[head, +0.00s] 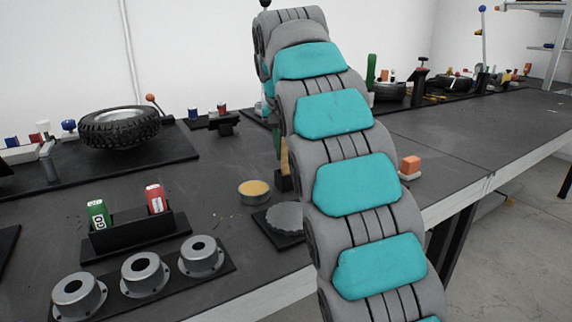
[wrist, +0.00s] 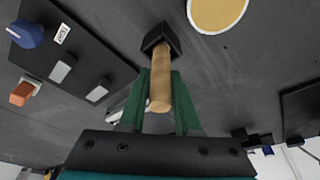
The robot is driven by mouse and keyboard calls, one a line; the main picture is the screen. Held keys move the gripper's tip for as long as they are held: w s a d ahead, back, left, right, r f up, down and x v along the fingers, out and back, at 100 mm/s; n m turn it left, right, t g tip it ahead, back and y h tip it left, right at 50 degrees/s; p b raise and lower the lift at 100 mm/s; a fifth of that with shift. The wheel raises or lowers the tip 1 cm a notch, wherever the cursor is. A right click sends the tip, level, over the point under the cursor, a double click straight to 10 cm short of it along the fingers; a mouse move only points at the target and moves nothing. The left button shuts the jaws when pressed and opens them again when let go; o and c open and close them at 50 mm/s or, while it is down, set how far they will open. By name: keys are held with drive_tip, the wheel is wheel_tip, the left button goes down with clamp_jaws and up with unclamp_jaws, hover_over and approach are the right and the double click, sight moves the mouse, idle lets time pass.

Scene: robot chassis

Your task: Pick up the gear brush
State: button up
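The gear brush, as far as I can tell, is the wooden handle (wrist: 161,80) rising from a black block (wrist: 160,38) in the wrist view. In the head view the handle (head: 284,160) stands upright on the table, partly hidden by my arm. Whether the black block is the brush head or a holder, I cannot tell. My gripper (wrist: 159,76) has green fingers, one on each side of the handle. Narrow gaps show between fingers and handle, so it looks open around it. In the head view only a bit of green finger shows beside my arm.
A round tin with yellow contents (head: 255,190) and a grey toothed disc (head: 285,217) on a black plate are close by. A black rack (head: 140,237) with green and red cans stands left, behind several grey cylinders. An orange block (head: 410,165) is near the table edge.

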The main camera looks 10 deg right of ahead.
clamp_jaws()
drive_tip(key=shift+r, duration=0.1)
idle(0.3)
